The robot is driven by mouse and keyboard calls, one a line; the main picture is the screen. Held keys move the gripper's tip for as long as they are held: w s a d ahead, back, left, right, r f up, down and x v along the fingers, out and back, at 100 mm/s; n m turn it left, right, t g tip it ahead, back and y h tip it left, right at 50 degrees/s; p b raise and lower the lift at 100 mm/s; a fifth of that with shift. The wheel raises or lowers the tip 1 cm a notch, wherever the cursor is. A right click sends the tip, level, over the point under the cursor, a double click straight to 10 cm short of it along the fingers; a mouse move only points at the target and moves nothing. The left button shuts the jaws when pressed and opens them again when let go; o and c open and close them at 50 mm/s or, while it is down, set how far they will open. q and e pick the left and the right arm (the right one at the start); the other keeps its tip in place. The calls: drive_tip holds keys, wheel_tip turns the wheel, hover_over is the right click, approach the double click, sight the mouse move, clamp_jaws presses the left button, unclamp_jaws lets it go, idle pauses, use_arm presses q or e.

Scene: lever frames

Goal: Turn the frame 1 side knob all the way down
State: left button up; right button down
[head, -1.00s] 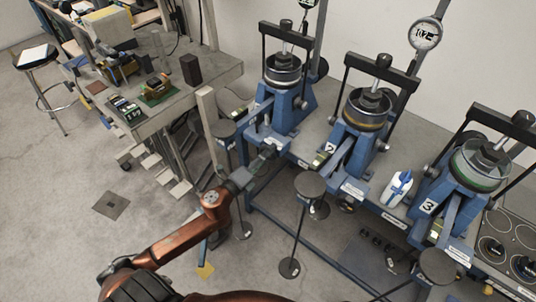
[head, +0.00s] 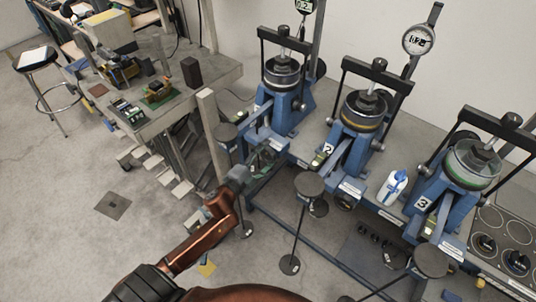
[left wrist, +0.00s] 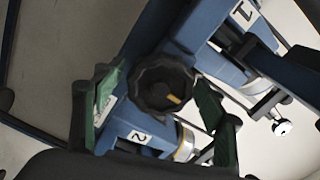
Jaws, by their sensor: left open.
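Frame 1 (head: 292,108) is the blue press-like frame at the left of the row in the head view. A black lobed knob (left wrist: 162,84) with a yellow mark sits in the middle of the left wrist view, beside the blue beam of the frame labelled 1 (left wrist: 243,14). My left gripper (head: 264,156) is at the lower front of frame 1 in the head view. In the left wrist view its green-padded fingers (left wrist: 156,88) are open on either side of the knob. I cannot tell whether they touch it. In the head view the knob cannot be made out. My right gripper is not seen.
Frame 2 (head: 357,118) and frame 3 (head: 462,180) stand to the right on the same blue bench. A white and blue bottle (head: 392,188) stands between them. A cluttered worktable (head: 205,84) is at left.

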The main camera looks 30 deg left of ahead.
use_arm(q)
drive_tip(key=s+p, duration=0.1)
drive_tip(key=s, duration=0.2)
drive_tip(key=s+p, duration=0.1)
drive_tip(key=s, duration=0.1)
drive_tip(key=shift+s+a+r, duration=0.1)
drive_tip(key=shift+s+a, duration=0.1)
drive_tip(key=shift+s, duration=0.2)
drive_tip(key=shift+f, duration=0.2)
